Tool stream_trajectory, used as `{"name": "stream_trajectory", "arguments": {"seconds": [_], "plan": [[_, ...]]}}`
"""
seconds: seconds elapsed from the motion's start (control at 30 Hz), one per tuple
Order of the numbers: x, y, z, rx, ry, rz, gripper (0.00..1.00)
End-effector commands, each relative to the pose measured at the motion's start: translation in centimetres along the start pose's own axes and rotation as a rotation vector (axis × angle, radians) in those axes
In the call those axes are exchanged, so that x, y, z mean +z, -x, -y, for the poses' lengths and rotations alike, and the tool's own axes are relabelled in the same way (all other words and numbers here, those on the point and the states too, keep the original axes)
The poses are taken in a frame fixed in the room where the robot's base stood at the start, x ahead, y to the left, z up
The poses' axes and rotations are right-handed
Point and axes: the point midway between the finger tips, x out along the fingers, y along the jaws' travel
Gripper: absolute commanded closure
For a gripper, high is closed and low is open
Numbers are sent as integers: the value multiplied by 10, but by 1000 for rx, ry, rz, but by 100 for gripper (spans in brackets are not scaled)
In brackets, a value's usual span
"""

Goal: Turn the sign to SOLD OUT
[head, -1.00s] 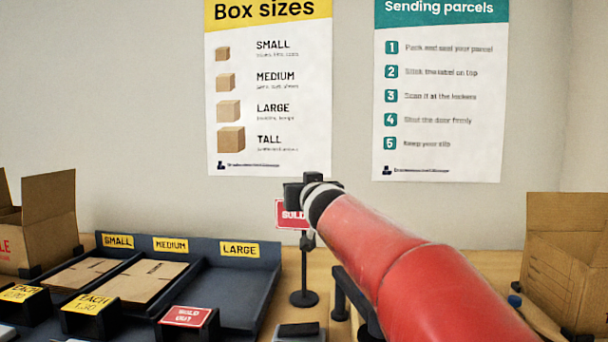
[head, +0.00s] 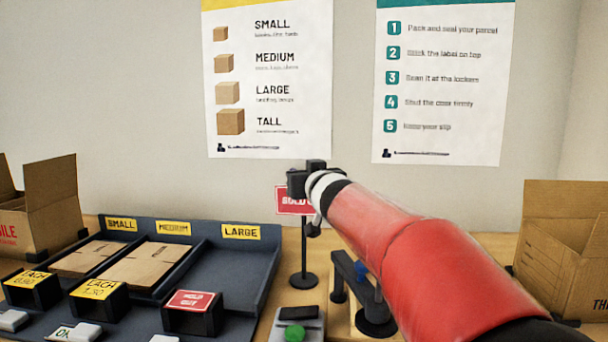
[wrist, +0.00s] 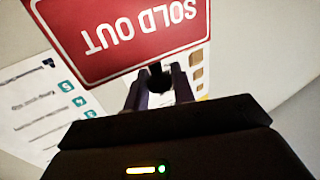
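The red sign (head: 292,200) stands on a dark post with a round base. Its white SOLD lettering shows in the head view, and my gripper and arm cover part of it. In the wrist view the sign (wrist: 130,35) fills the upper part and reads SOLD OUT upside down. My gripper (wrist: 160,88) is at the sign's edge, its two fingers apart with a small dark piece between their tips. I cannot tell whether the fingers press on it. In the head view my gripper (head: 308,180) is near the sign's top.
A dark tray (head: 232,282) with SMALL, MEDIUM and LARGE labels is at left. A small red plate (head: 192,300) is on its front. A device with a green button (head: 294,333) is below the sign. Open cartons (head: 50,205) (head: 565,245) stand at both sides.

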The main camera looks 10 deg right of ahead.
Motion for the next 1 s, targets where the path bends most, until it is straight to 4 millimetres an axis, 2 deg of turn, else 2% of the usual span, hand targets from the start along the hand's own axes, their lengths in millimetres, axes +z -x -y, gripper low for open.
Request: {"name": "stream_trajectory", "arguments": {"seconds": [0.03,0.13,0.47,0.8,1.0], "plan": [[1,0,0,0,0,2,70],[1,0,0,0,0,2,57],[0,4,0,0,0,1,57],[0,57,0,0,-1,0,57],[1,76,1,-1,0,2,57]]}}
